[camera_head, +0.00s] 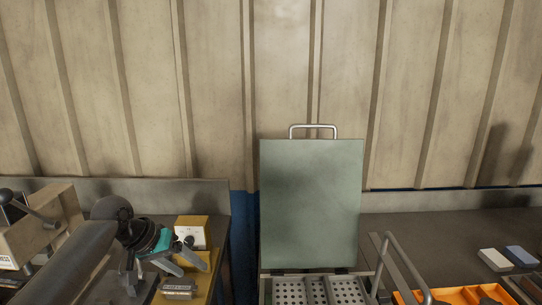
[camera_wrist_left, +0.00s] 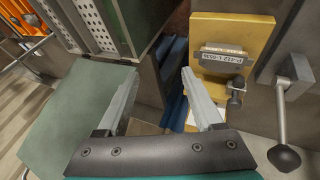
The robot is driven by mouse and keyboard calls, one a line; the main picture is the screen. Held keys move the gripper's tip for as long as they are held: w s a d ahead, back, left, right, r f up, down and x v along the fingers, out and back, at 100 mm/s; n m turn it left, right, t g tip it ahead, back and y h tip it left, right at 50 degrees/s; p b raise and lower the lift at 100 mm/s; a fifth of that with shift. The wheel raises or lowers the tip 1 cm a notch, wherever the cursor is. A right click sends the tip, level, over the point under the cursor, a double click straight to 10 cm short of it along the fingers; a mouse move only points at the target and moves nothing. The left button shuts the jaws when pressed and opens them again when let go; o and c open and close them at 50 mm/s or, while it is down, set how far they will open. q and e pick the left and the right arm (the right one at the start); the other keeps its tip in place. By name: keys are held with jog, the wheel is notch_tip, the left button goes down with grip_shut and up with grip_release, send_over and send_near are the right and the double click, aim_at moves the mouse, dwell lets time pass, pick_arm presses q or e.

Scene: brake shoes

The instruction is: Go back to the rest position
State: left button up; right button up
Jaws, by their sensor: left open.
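My left gripper (camera_head: 192,266) is low at the left of the head view, above the left bench near a yellow fixture (camera_head: 213,262). In the left wrist view the left gripper (camera_wrist_left: 158,74) has its two fingers wide apart with nothing between them. The yellow fixture with a label plate (camera_wrist_left: 222,58) is to the right of the fingers there, apart from them as far as I can tell. My right gripper shows in neither view.
A green lid (camera_head: 311,200) stands open over a perforated metal interior (camera_head: 318,290). A lever machine (camera_head: 35,228) is at the far left. At right, an orange tray (camera_head: 470,296) sits near a grey block (camera_head: 495,260) and a blue block (camera_head: 522,256).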

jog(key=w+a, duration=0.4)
pick_arm(q)
jog(key=s+d+f+m+y, duration=0.1)
jog(key=s+d+f+m, duration=0.35)
jog(key=s+f, duration=0.8)
jog(key=s+a+n+y, duration=0.2)
jog(key=s+n+y, duration=0.15)
jog(key=s, duration=1.65)
notch_tip(320, 180, down, 25)
jog(key=s+m+g+b, duration=0.1)
jog(key=s+g+b, duration=0.1)
jog(key=b, duration=0.1)
jog(key=s+a+f+g+b, duration=0.1)
jog(key=s+a+f+b, duration=0.1)
jog(key=s+f, duration=1.3)
jog(key=shift+s+a+f+b, duration=0.15)
jog(key=shift+a+f+b, duration=0.25)
jog(key=shift+f, duration=0.45)
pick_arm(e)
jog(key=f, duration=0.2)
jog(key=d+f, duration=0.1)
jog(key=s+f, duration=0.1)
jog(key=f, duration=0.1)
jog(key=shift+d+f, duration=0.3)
